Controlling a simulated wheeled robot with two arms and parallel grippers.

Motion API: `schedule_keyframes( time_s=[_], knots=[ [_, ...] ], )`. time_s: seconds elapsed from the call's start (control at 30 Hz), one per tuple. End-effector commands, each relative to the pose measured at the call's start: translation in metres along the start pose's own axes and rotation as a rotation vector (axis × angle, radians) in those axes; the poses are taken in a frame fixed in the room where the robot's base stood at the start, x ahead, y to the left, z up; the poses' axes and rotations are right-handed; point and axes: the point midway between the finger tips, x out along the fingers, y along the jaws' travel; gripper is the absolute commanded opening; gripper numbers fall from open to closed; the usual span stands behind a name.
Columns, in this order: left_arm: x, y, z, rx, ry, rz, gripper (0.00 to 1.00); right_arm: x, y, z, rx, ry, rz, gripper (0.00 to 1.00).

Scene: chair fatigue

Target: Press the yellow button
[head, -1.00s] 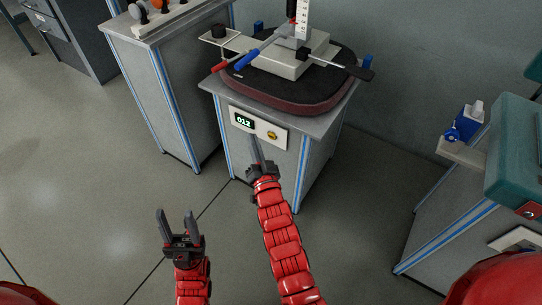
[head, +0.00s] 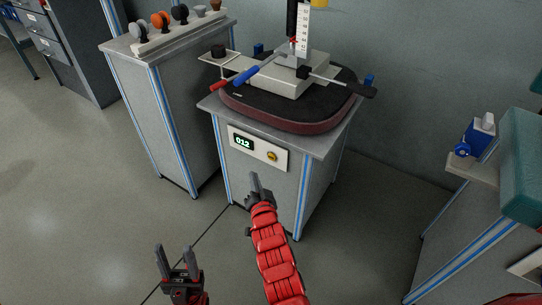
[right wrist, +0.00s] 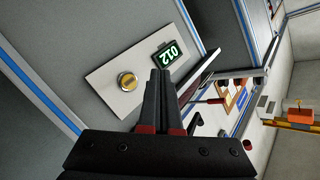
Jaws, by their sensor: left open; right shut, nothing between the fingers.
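The yellow button (head: 272,156) is a small round knob on a white panel (head: 259,150) on the front of the grey cabinet. A display (head: 243,142) beside it on the left reads 012. In the right wrist view the yellow button (right wrist: 127,81) is left of the fingertips, apart from them. My right gripper (head: 257,182) is shut and empty, below the panel in the head view; its fingers also show in the right wrist view (right wrist: 161,76). My left gripper (head: 174,252) is open and empty, low at the left above the floor.
A cushion (head: 290,104) with a measuring device (head: 285,76) lies on the cabinet top. A second cabinet (head: 160,110) with several knobs stands left. At right is a cabinet with a blue object (head: 478,138) on its ledge. Floor between is clear.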

Motion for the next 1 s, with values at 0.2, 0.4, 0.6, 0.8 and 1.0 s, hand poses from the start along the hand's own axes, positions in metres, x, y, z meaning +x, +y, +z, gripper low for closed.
schedule_keyframes(
  time_s=[0.2,0.4,0.6,0.8,1.0],
  knots=[
    [0.019,-0.001,0.000,-0.005,-0.013,-0.019,0.50,0.022,0.016,-0.019,-0.004,-0.003,0.005,0.00],
    [0.026,-0.002,-0.001,-0.006,-0.016,-0.021,0.50,0.038,0.027,-0.030,-0.001,0.000,0.001,0.00],
    [0.029,-0.002,-0.002,-0.006,-0.015,-0.021,0.50,0.044,0.035,-0.033,0.000,-0.001,0.005,0.00],
    [0.029,-0.002,-0.002,-0.006,-0.015,-0.021,0.50,0.045,0.035,-0.033,0.001,-0.001,0.004,0.00],
    [0.029,-0.002,-0.002,-0.006,-0.015,-0.020,0.50,0.045,0.035,-0.033,0.001,-0.001,0.004,0.00]
  ],
)
